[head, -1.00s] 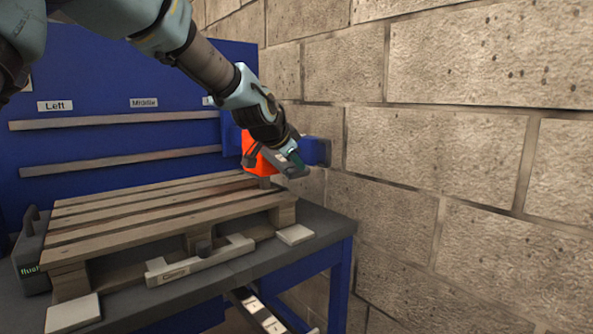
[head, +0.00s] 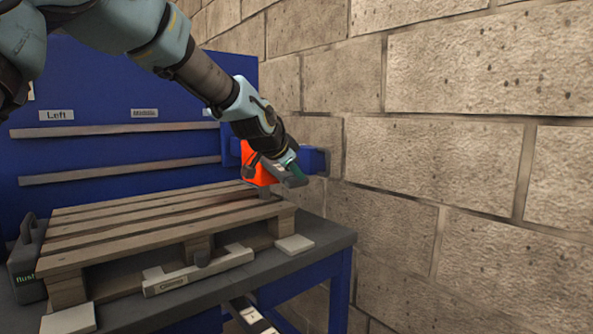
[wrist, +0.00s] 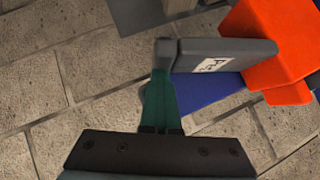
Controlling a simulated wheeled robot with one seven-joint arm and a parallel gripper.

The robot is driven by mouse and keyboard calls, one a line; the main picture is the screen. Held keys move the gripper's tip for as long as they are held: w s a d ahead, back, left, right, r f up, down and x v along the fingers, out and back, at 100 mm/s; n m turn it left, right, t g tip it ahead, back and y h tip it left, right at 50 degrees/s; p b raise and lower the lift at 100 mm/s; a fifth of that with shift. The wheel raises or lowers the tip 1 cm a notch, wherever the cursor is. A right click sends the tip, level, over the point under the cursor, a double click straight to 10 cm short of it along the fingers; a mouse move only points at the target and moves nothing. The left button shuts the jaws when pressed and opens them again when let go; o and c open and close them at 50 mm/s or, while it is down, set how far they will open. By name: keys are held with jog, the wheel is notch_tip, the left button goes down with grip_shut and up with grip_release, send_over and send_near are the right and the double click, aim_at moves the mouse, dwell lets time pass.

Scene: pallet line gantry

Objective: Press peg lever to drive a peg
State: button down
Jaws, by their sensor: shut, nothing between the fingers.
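The peg lever (wrist: 232,58) is a dark grey bar with a white label, extending left from an orange housing (wrist: 272,45) in the wrist view. The orange housing (head: 257,166) also shows in the head view, above the pallet's far right end. My gripper (wrist: 163,62) is shut and empty, its green fingers at the lever's free left end. It appears to touch the lever, but I cannot be sure of contact. In the head view my gripper (head: 289,166) hides part of the lever. No peg is clearly visible.
A wooden pallet (head: 150,222) lies on a dark bench (head: 318,238). A labelled grey block (head: 197,272) and pale pads (head: 294,244) sit along its front. A blue bracket (head: 314,158) is behind the housing, close to the stone wall (head: 440,160).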

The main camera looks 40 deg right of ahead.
aim_at(290, 185)
jog(key=shift+y, duration=0.3)
jog(key=shift+w+a+f, duration=0.15)
jog(key=shift+a+f, duration=0.05)
jog(key=shift+f, duration=0.45)
jog(key=shift+w+a+f, duration=0.15)
jog(key=shift+w+f, duration=0.05)
jog(key=shift+f, duration=0.45)
jog(key=shift+w+a+f, duration=0.15)
jog(key=shift+a+f, duration=0.05)
jog(key=shift+f, duration=0.45)
jog(key=s+a+r+p, duration=0.1)
jog(key=s+a+r, duration=0.1)
jog(key=r, duration=0.5)
jog(key=s+a+r+p, duration=0.1)
jog(key=s+a+r, duration=0.1)
jog(key=a+r, duration=0.2)
notch_tip(290, 185, up, 3)
jog(key=shift+s+r, duration=0.15)
jog(key=shift+s, duration=0.05)
